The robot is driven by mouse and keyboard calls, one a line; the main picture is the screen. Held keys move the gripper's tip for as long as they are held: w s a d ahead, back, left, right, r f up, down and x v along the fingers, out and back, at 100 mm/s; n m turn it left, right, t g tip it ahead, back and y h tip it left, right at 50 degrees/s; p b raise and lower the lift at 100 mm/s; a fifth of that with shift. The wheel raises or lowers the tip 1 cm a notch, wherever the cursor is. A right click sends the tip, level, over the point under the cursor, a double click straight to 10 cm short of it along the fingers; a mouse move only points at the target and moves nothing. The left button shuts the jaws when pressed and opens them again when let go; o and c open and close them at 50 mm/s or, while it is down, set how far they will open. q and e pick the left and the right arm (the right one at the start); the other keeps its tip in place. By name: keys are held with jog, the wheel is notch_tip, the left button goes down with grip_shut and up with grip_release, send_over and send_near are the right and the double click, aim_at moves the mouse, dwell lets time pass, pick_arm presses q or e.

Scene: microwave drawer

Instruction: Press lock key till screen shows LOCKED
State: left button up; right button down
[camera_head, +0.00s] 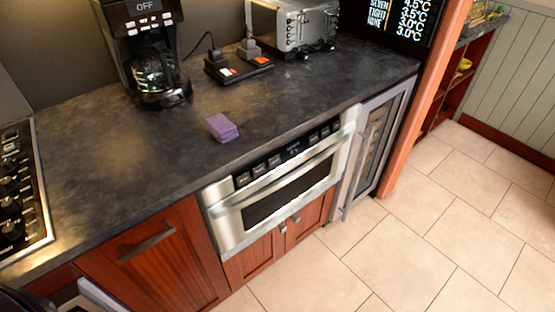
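The microwave drawer (228,226) is a stainless steel unit set under the counter, with a dark window and a long bar handle. It looks closed. Its black control panel (268,161) runs along the top edge, with several keys on both sides of a small screen (294,149). The screen has faint lit marks, too small to read. I cannot tell which key is the lock key.
The dark countertop (120,190) overhangs above the drawer. On it are a purple sponge-like block (222,127), a coffee maker (150,55) reading OFF, a toaster (292,27) and a power strip (238,70). A glass-door cooler (372,145) stands right of the drawer. The tiled floor (400,240) in front is clear.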

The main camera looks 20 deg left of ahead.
pick_arm(q)
grip_shut()
dwell(1.6)
